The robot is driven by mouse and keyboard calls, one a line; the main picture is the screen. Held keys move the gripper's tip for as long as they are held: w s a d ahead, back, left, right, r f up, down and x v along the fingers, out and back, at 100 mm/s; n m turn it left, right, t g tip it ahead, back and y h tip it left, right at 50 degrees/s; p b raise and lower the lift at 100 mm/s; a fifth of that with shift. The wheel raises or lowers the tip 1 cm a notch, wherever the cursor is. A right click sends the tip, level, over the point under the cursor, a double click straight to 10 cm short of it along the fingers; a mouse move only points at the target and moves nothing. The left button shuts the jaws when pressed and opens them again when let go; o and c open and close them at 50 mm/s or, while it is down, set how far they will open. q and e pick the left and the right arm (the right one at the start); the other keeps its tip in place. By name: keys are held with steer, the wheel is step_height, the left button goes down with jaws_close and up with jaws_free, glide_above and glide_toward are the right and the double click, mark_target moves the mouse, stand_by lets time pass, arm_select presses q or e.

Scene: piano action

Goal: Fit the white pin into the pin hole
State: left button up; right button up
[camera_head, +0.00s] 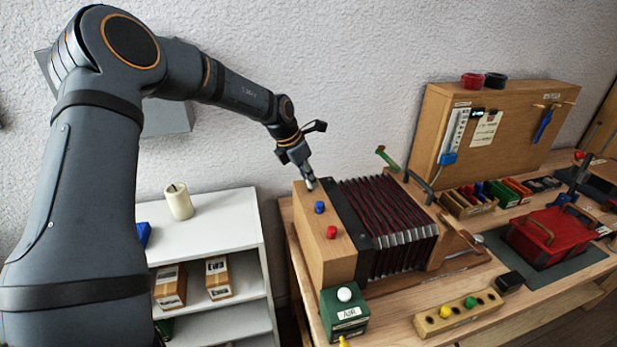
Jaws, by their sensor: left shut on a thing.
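My left gripper (308,182) reaches in from the left and points down at the far end of the wooden end block (315,255) of a bellows instrument. It is shut on a small pale thing at its fingertips, which looks like the white pin; the fingers hide most of it. A blue pin (319,207) and a red pin (331,232) stand in the block's top, in line with the gripper. The pin hole is not visible, and I cannot tell whether the held pin touches the block. My right gripper is not in view.
A green box (344,318) with a white ball on top stands before the block. Dark red bellows (385,215) lie to its right. A wooden strip (458,312) with coloured pegs and a red crate (545,238) are further right. A white shelf (205,235) stands left.

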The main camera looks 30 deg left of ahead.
arm_select(q)
steer(key=shift+f, duration=0.15)
steer(key=shift+f+b, duration=0.25)
steer(key=shift+b, duration=0.15)
steer(key=o, duration=1.2)
step_height(320, 180, up, 8)
steer(key=p, duration=0.7)
steer(key=shift+f+p, duration=0.15)
steer(key=shift+p, duration=0.2)
steer(key=shift+f, duration=0.1)
